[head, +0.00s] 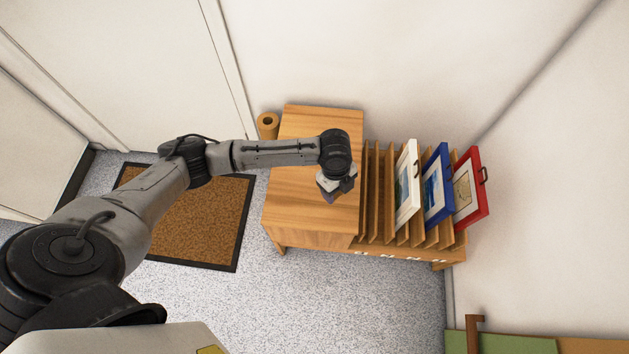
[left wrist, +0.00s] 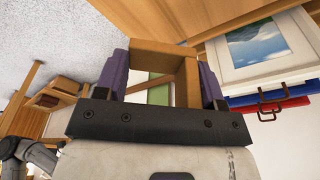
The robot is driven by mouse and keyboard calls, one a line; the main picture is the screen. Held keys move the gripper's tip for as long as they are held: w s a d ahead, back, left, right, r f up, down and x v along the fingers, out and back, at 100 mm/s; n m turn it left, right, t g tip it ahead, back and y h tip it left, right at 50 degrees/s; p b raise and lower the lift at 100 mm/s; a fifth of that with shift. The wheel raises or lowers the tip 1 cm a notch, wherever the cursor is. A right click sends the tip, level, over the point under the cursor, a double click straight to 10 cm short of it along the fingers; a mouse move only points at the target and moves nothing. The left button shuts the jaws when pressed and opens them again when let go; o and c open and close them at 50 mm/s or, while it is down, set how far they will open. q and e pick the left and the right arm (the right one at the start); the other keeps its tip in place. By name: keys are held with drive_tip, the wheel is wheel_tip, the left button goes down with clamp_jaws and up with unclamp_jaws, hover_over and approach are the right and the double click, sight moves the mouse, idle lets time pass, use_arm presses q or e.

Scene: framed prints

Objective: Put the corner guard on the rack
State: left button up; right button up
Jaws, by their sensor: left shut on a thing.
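My left gripper (head: 333,191) is above the wooden table top, just left of the rack, pointing down. In the left wrist view its purple fingers (left wrist: 163,64) are shut on the corner guard (left wrist: 165,48), a brown, angular, cardboard-like piece with an open middle. In the head view the corner guard cannot be made out beneath the wrist. The rack (head: 376,190) is a row of upright wooden dividers at the right of the table. Its left slots look empty. My right gripper is in neither view.
Framed prints in white (head: 407,188), blue (head: 437,186) and red (head: 470,188) stand in the rack's right slots. The table top (head: 300,205) is bare left of my gripper. A brown roll (head: 268,122) stands behind the table's left side. A brown doormat (head: 205,215) lies left.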

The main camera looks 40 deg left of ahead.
use_arm(q)
drive_tip(key=b, duration=0.3)
hover_over(315, 189)
drive_tip(key=f, duration=0.5)
drive_tip(key=shift+a+f, duration=0.1)
drive_tip(key=shift+a, duration=0.2)
wheel_tip(315, 189, down, 4)
drive_tip(key=b, duration=0.2)
drive_tip(key=shift+s+b, duration=0.1)
drive_tip(key=shift+b, duration=0.3)
drive_tip(key=o, duration=0.9)
drive_tip(key=shift+f, duration=0.1)
